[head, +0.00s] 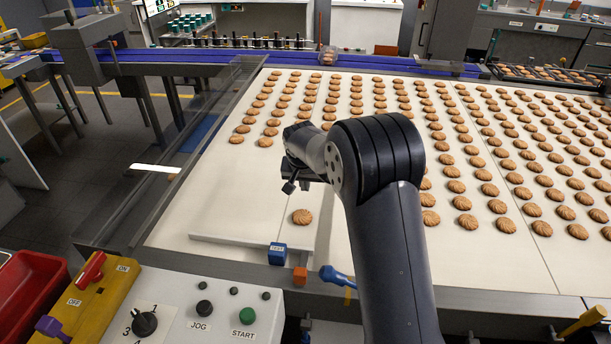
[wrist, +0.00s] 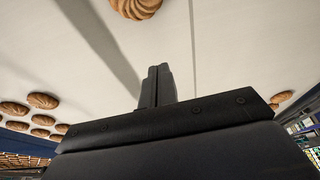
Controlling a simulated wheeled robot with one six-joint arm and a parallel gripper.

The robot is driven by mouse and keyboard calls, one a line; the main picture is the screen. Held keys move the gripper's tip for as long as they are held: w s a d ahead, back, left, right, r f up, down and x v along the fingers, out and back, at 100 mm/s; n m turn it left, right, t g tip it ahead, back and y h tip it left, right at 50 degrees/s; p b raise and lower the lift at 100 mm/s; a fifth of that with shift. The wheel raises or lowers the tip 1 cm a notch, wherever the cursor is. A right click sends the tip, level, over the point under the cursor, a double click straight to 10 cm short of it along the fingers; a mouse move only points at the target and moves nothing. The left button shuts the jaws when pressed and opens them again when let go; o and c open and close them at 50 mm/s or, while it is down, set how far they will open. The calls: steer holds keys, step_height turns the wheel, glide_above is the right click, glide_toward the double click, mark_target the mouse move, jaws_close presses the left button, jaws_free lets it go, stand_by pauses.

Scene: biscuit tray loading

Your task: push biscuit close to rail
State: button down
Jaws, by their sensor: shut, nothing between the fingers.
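A single round biscuit (head: 302,216) lies on the white belt near its front edge, apart from the rows of other biscuits. A low white rail (head: 235,242) runs across the belt on the near side of this biscuit, with a small gap between them. My gripper (head: 290,186) is above the belt, a little beyond the biscuit and slightly left of it. In the wrist view my gripper's fingers (wrist: 157,86) are together and empty. A biscuit (wrist: 137,8) shows at the top edge of that view, cut off and apart from the fingertips.
Rows of biscuits (head: 387,101) cover the belt behind and to the right. A blue TEST block (head: 277,254) and an orange block (head: 299,275) are at the front edge. A control panel (head: 190,312) stands front left. The belt left of the lone biscuit is bare.

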mark_target(302, 217)
steer(key=x, duration=0.3)
steer(key=shift+f+p, duration=0.2)
steer(key=shift+p, duration=0.15)
steer(key=shift+s+f, duration=0.15)
steer(key=shift+f, duration=0.1)
steer(key=shift+s+a+p, duration=0.15)
steer(key=shift+s+p, duration=0.2)
steer(key=shift+s, duration=0.5)
steer(key=shift+s+a+p, duration=0.2)
steer(key=shift+s+p, duration=0.15)
steer(key=shift+s, duration=0.5)
steer(key=shift+f, duration=0.1)
steer(key=shift+s+a+f+b, duration=0.1)
steer(key=shift+s+f+b, duration=0.05)
steer(key=shift+s+b, duration=0.4)
steer(key=s+b, duration=0.2)
steer(key=s, duration=0.1)
steer(key=shift+a+b, duration=0.25)
steer(key=shift+b, duration=0.05)
steer(key=shift+s, duration=0.5)
steer(key=shift+r, duration=0.2)
